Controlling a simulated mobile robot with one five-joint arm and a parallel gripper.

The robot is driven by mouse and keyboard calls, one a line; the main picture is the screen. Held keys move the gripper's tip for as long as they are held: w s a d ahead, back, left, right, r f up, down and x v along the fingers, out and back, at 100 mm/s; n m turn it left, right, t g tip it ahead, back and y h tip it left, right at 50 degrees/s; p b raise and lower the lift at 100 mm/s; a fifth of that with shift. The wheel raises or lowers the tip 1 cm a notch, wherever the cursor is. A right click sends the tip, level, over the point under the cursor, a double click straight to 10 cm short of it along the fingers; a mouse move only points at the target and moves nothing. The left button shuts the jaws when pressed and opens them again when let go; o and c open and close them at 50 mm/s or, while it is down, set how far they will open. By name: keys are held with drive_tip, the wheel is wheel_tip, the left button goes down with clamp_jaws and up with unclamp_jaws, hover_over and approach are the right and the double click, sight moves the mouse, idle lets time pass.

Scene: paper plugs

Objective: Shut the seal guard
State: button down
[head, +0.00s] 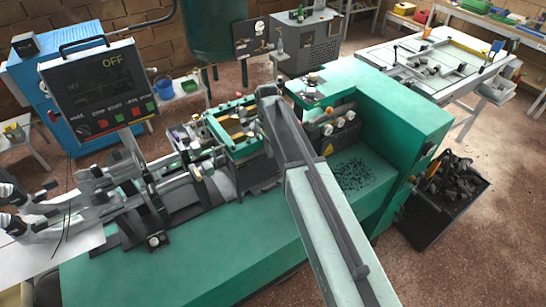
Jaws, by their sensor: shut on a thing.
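The seal guard (222,115) appears to be the green frame on the middle of the machine, with yellowish and dark parts showing inside it. It looks tilted, but its exact angle is hard to tell. My arm reaches up from the bottom right, and its dark end with my gripper (266,100) is at the frame's right side. My gripper is shut on what seems to be the guard's right edge. The fingertips and the contact itself are mostly hidden by my own arm.
The green machine (215,255) fills the middle. A control screen reading OFF (100,85) stands on the left. Metal clamps and rods (120,190) lie left of the guard. A black bin of dark scraps (445,210) stands at right. Brown floor is free beyond it.

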drive_tip(key=shift+w+r+p, duration=0.1)
drive_tip(key=shift+r+p, duration=1.5)
drive_tip(key=shift+r, duration=0.1)
drive_tip(key=c, duration=1.6)
unclamp_jaws()
drive_tip(key=shift+c, duration=0.2)
wheel_tip(320, 180, up, 7)
drive_tip(key=p, duration=0.7)
